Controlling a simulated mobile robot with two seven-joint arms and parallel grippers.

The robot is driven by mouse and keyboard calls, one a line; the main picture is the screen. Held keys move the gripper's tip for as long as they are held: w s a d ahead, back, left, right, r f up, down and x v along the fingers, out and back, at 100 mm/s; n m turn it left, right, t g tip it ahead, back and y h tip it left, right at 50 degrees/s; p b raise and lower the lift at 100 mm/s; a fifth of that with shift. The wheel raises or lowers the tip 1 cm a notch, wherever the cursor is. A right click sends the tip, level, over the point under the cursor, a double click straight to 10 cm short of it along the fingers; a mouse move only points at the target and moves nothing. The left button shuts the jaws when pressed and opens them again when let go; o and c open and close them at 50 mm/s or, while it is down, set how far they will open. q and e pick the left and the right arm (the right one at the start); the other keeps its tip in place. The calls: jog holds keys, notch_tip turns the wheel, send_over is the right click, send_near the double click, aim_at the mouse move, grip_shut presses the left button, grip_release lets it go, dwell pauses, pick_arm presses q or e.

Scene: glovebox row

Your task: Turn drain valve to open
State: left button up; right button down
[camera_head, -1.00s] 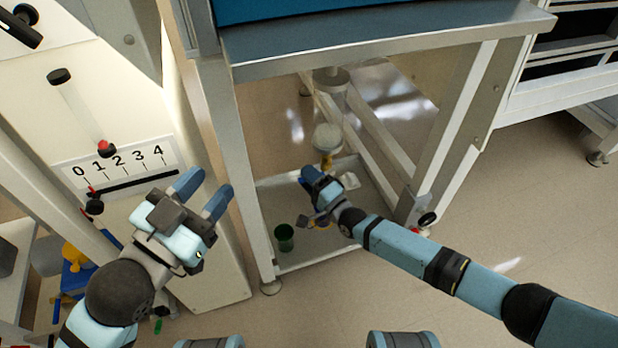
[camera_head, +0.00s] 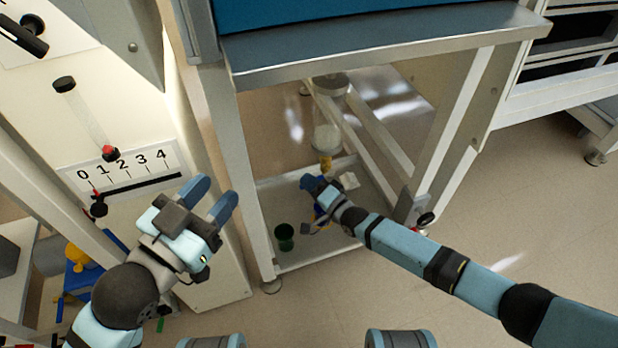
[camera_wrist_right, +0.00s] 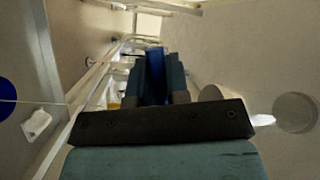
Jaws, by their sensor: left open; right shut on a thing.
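The drain valve's brass-coloured fitting (camera_head: 326,163) hangs below a clear vessel (camera_head: 327,138) inside the metal frame under the bench. My right gripper (camera_head: 312,185) is just below and beside the fitting. It is shut on a blue piece, which appears to be the valve handle; the blue piece (camera_wrist_right: 154,68) shows between its fingers in the right wrist view. The fingers and wrist hide much of the handle, so its exact angle cannot be told. My left gripper (camera_head: 210,199) is open and empty in front of the white panel, left of the frame.
A shallow tray (camera_head: 306,258) lies under the fitting, with a green cup (camera_head: 285,237) near its front left. A scale panel (camera_head: 125,168) with numbers is at left. The frame's front left leg (camera_head: 238,170) stands between my grippers.

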jog(key=shift+w+d+f+n+g+h+p, duration=0.1)
jog(key=shift+d+f+n+g+h+p, duration=0.2)
jog(key=shift+n, duration=0.35)
jog(key=shift+d+f+n+g+h+p, duration=0.1)
jog(key=shift+f+n+p, duration=0.25)
jog(key=shift+n, duration=0.3)
pick_arm(q)
jog(key=shift+s+d+f+n+g, duration=0.3)
jog(key=shift+s+n+g, duration=0.15)
jog(key=shift+n, duration=0.25)
pick_arm(e)
jog(key=shift+f, duration=0.2)
jog(key=shift+n, duration=0.3)
jog(key=c, duration=1.1)
grip_release()
pick_arm(q)
jog(key=shift+r, duration=0.15)
